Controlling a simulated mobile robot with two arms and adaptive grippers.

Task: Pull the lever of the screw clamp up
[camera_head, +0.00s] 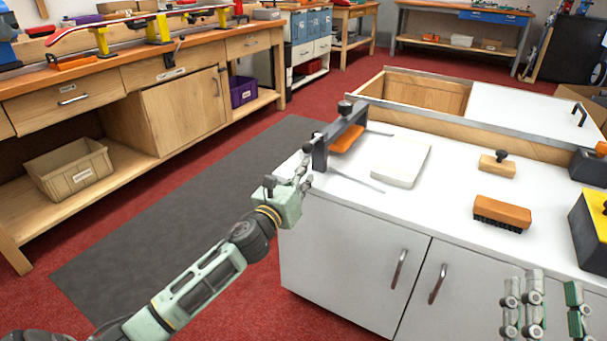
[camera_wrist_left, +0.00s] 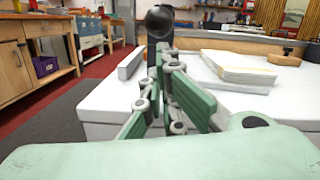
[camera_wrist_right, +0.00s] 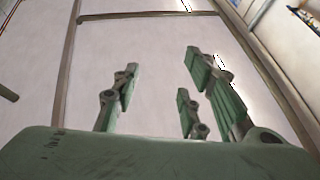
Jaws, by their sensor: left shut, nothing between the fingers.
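The dark grey screw clamp (camera_head: 320,153) stands at the left corner of the white-topped cabinet. A round black knob (camera_head: 345,106) sits above it, and the knob also shows in the left wrist view (camera_wrist_left: 160,20). Which part of the clamp is the lever I cannot tell clearly. My left gripper (camera_head: 304,170) is shut and empty just left of the clamp, at the cabinet's edge. In the left wrist view its fingers (camera_wrist_left: 166,65) stand in front of the knob and hide much of the clamp; contact is unclear. My right gripper (camera_head: 540,295) is open and empty, low at the right.
An orange block (camera_head: 347,139) lies at the clamp. A pale slab (camera_head: 400,162), an orange-backed brush (camera_head: 502,214) and a wooden block with a dark knob (camera_head: 497,163) rest on the white top (camera_head: 450,200). A long metal-edged rail (camera_head: 470,134) runs behind.

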